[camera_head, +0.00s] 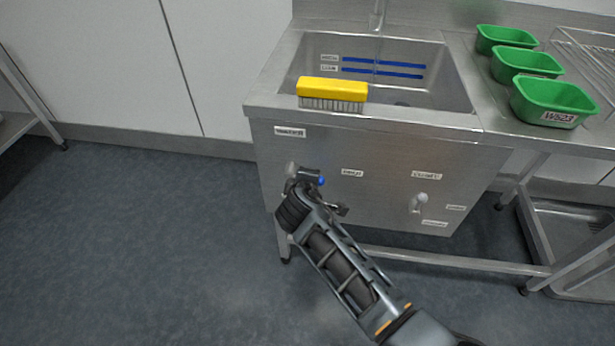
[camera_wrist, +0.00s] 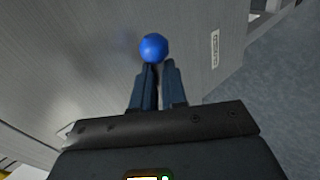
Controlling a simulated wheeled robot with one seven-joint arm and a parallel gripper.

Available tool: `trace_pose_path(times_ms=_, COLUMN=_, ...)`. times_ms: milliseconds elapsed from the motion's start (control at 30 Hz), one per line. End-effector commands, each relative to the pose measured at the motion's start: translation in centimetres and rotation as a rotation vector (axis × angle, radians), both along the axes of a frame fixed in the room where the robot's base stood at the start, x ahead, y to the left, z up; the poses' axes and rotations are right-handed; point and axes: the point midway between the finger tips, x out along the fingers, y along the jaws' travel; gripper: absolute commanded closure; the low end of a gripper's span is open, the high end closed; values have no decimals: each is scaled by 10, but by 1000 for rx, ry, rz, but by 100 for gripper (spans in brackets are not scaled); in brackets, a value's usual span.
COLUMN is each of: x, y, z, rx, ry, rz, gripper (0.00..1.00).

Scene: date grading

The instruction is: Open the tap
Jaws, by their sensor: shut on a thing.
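A steel sink unit (camera_head: 385,160) stands ahead, with controls on its front panel. A blue ball-shaped knob (camera_head: 321,181) sits at the panel's left, and it shows in the wrist view (camera_wrist: 154,47) between and just beyond my fingertips. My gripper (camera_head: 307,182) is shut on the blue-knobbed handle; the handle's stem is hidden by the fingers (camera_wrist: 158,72). A spout (camera_head: 377,18) rises behind the basin. A faint thin vertical streak shows below it, but I cannot tell whether it is water.
A white-tipped lever (camera_head: 420,200) is on the panel's right. A pale round knob (camera_head: 291,168) is beside my gripper. A yellow brush (camera_head: 332,90) lies on the sink's front rim. Green tubs (camera_head: 553,97) stand on the right counter. The floor at left is clear.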

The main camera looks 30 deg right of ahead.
Motion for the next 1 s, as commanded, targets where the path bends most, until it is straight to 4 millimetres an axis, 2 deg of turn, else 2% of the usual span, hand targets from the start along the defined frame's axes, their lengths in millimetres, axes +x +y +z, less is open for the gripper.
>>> trace_pose_path(times_ms=300, x=1, y=1, z=6, rx=-89, ry=64, rz=0, gripper=100)
trace_pose_path(times_ms=833, x=1, y=1, z=6, rx=-105, ry=76, rz=1, gripper=100)
trace_pose_path(times_ms=867, x=1, y=1, z=6, rx=-105, ry=76, rz=1, gripper=85)
trace_pose_path(times_ms=1000, x=1, y=1, z=6, rx=-105, ry=76, rz=1, gripper=72)
